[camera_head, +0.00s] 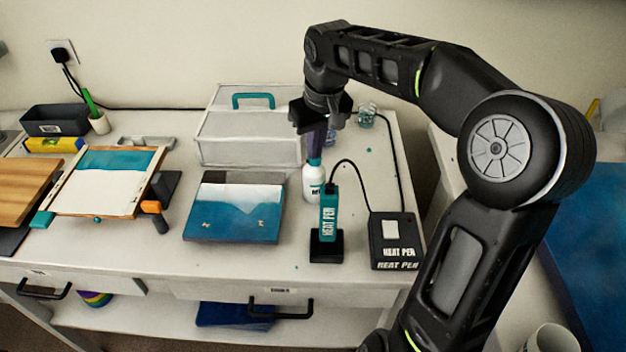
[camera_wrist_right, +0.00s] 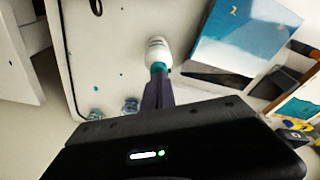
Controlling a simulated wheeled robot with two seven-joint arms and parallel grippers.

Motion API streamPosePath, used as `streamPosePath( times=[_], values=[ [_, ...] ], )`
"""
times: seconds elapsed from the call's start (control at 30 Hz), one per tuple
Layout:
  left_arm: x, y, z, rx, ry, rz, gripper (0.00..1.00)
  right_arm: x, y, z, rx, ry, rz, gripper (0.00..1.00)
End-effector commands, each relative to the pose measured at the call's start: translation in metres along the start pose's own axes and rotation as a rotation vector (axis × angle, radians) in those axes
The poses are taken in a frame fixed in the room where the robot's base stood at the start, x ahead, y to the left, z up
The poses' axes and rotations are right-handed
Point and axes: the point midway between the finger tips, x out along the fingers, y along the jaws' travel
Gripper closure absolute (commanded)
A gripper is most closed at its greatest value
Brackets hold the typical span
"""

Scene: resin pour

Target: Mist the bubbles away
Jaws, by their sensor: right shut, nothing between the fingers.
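A white bottle with a teal top (camera_head: 313,184) stands upright on the bench behind the heat pen. It also shows in the right wrist view (camera_wrist_right: 158,52). My right gripper (camera_head: 315,157) points down directly above it. Its dark purple fingers look closed together, with their tips at the teal top; I cannot tell whether they touch it. The blue-and-white panel (camera_head: 232,221) lies left of the bottle, and part of it shows in the right wrist view (camera_wrist_right: 238,45). No bubbles can be made out on it. My left gripper is out of view.
The teal heat pen (camera_head: 328,218) stands in a black holder, its cord running to a black box (camera_head: 394,240). A white case (camera_head: 250,135) stands behind the panel. Small cups (camera_head: 366,118) are at the back right. A framed blue-and-white board (camera_head: 100,190) is at left.

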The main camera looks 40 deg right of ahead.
Motion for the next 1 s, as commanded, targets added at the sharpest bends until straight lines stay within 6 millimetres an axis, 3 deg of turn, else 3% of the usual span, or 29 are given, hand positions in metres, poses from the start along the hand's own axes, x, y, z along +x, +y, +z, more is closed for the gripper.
streamPosePath(
  times=[0.53, 1.0],
  values=[
    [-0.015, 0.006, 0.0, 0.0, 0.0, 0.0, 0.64, -0.019, 0.0, -0.004, -0.001, 0.0, 0.0, 1.0],
    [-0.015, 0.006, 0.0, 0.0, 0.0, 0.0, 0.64, -0.02, 0.0, -0.004, 0.0, 0.0, 0.0, 1.0]
  ],
)
